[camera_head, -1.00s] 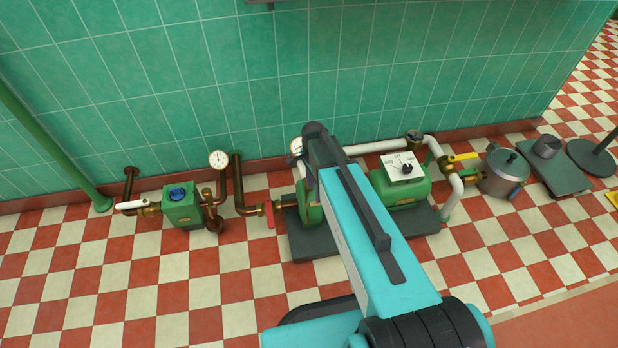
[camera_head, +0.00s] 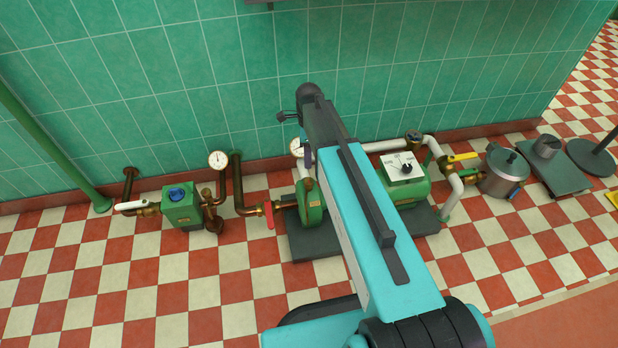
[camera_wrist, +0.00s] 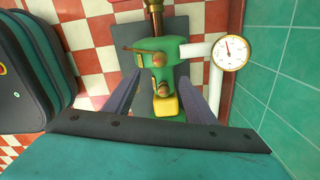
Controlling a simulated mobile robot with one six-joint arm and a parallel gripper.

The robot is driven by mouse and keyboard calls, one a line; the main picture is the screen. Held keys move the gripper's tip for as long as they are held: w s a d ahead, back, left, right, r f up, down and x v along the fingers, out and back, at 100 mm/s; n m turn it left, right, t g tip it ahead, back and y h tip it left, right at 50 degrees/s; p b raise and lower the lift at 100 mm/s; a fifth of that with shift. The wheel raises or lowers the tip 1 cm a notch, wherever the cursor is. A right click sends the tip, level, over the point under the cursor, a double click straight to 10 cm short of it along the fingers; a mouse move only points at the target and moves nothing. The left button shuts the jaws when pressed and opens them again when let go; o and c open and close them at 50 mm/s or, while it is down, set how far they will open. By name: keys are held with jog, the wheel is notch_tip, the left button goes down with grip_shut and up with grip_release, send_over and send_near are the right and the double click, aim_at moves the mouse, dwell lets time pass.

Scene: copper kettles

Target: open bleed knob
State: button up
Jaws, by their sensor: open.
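The green pump casing (camera_head: 312,205) stands on a dark base left of the motor, partly hidden by my arm. In the wrist view the green pump (camera_wrist: 150,46) lies ahead of my gripper (camera_wrist: 163,80). Two small round brass fittings show on it, an upper one (camera_wrist: 166,68) and a lower one (camera_wrist: 162,89); I cannot tell for sure which is the bleed knob. My gripper is open, with one finger on each side of these fittings in the picture and nothing held. Contact cannot be told. In the head view my arm hides most of the gripper.
A round gauge (camera_wrist: 228,50) on a white pipe is close to the right finger in the wrist view. The green tiled wall (camera_wrist: 272,70) is beyond it. A red-handled valve (camera_head: 269,213) is left of the pump. Open checkered floor (camera_head: 110,280) lies in front.

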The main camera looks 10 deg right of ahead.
aim_at(309, 180)
notch_tip(309, 180, down, 14)
jog(key=b, duration=0.3)
jog(key=shift+r, duration=0.2)
dwell(0.4)
jog(key=c, duration=1)
jog(key=shift+d, duration=0.15)
jog(key=shift+c, duration=0.2)
